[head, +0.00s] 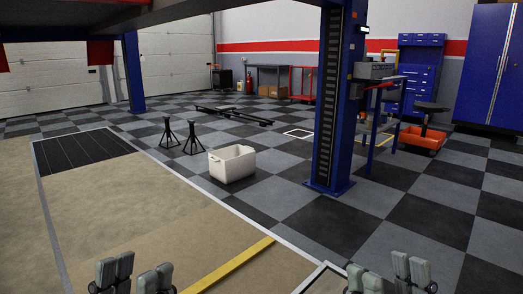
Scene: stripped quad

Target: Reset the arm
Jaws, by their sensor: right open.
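My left gripper (135,277) shows at the bottom edge, left of centre. Its grey fingers are apart, with nothing visible between them. My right gripper (388,278) shows at the bottom edge, right of centre. Its fingers are also apart and it looks empty. Only the finger ends of both grippers are in view; the arms and wrists are out of the picture. Neither gripper appears to touch anything.
A white bin (232,164) stands on the checkered floor ahead, beside two black jack stands (193,138). A blue lift post (336,100) rises right of centre. An orange-based stool (424,138) is farther right. The tan floor (130,215) at left is clear.

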